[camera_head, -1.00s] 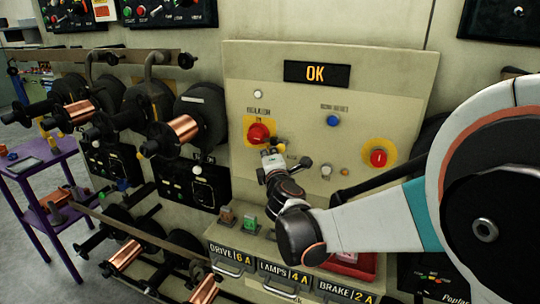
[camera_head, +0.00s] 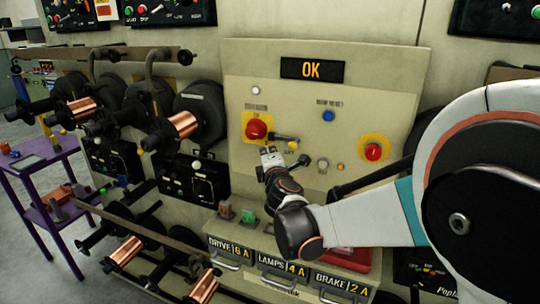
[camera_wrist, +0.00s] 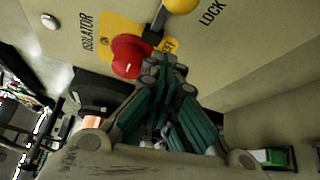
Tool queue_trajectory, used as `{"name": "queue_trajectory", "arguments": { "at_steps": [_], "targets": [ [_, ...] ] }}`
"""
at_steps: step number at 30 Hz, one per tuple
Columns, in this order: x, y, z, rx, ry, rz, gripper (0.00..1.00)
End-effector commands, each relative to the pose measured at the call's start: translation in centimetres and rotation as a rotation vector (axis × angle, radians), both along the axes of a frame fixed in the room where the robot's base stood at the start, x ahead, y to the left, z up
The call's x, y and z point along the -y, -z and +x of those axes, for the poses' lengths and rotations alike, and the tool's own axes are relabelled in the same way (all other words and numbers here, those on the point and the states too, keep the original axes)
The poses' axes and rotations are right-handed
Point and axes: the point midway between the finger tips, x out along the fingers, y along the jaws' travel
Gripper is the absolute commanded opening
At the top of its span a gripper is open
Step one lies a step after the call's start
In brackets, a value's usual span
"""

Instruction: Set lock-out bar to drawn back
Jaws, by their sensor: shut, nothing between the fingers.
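The lock-out bar (camera_head: 284,137) is a dark bar on the cream panel, just right of the red isolator knob (camera_head: 256,130) on its yellow plate. A yellow ball knob (camera_head: 293,146) is at its right part. In the wrist view the yellow ball (camera_wrist: 182,4) and part of the dark bar (camera_wrist: 153,36) show at the top, near the red knob (camera_wrist: 131,57). My gripper (camera_head: 268,153) is shut and empty, below the red knob and left of the yellow ball. In the wrist view its fingertips (camera_wrist: 166,66) lie beside the red knob; contact cannot be told.
The display (camera_head: 312,69) reads OK. A blue button (camera_head: 328,115) and another red knob (camera_head: 373,152) sit to the right. Labelled drawers (camera_head: 283,270) are below. Copper spools (camera_head: 172,132) jut out at the left, close to the panel.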

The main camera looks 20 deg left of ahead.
Motion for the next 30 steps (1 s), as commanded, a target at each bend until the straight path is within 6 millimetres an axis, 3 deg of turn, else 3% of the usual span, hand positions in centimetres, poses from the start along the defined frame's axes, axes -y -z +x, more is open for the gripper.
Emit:
{"name": "queue_trajectory", "arguments": {
  "at_steps": [15, 30],
  "targets": [
    [3.8, -0.7, -8.0, 0.000, -0.001, -0.001, 0.00],
    [4.3, -0.7, -9.0, 0.000, 0.000, 0.000, 0.00]
  ]
}}
